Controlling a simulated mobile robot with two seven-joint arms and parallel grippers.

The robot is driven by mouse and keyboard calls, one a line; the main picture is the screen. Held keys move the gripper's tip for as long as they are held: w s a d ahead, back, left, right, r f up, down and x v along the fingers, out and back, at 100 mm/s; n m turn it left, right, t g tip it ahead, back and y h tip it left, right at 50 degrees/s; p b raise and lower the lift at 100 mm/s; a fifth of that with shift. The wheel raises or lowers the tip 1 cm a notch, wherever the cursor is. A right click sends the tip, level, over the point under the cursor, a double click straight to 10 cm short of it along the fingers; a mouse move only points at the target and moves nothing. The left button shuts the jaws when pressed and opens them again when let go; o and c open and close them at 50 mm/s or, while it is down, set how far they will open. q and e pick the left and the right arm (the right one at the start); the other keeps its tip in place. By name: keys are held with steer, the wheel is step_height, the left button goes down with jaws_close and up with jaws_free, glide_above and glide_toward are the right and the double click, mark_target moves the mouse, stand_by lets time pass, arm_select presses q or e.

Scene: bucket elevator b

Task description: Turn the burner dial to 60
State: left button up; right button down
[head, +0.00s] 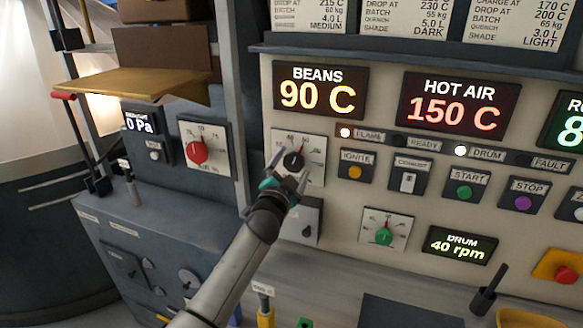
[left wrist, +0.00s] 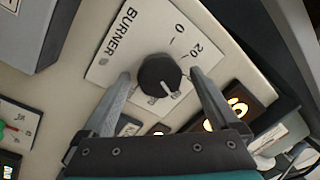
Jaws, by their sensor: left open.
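The burner dial (head: 293,161) is a round black knob on a white scale plate (head: 318,150) under the BEANS display. In the left wrist view, the burner dial (left wrist: 157,72) shows a white pointer mark toward the lower right. The marks 0 and 20 are readable on its plate (left wrist: 130,45); the number at the pointer cannot be read. My left gripper (head: 289,168) is open, with one finger on each side of the knob. In the wrist view, my left gripper (left wrist: 160,78) flanks the knob; contact cannot be told. My right gripper is not in view.
The BEANS display (head: 318,92) reads 90 C and the HOT AIR display (head: 458,106) 150 C. The ignite button (head: 355,171) sits right of the dial. A red dial (head: 197,152) is on the left panel; a green dial (head: 384,237) is lower right.

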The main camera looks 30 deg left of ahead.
arm_select(q)
steer(key=v, duration=1.5)
steer(key=shift+b, duration=0.35)
steer(key=shift+s, duration=0.15)
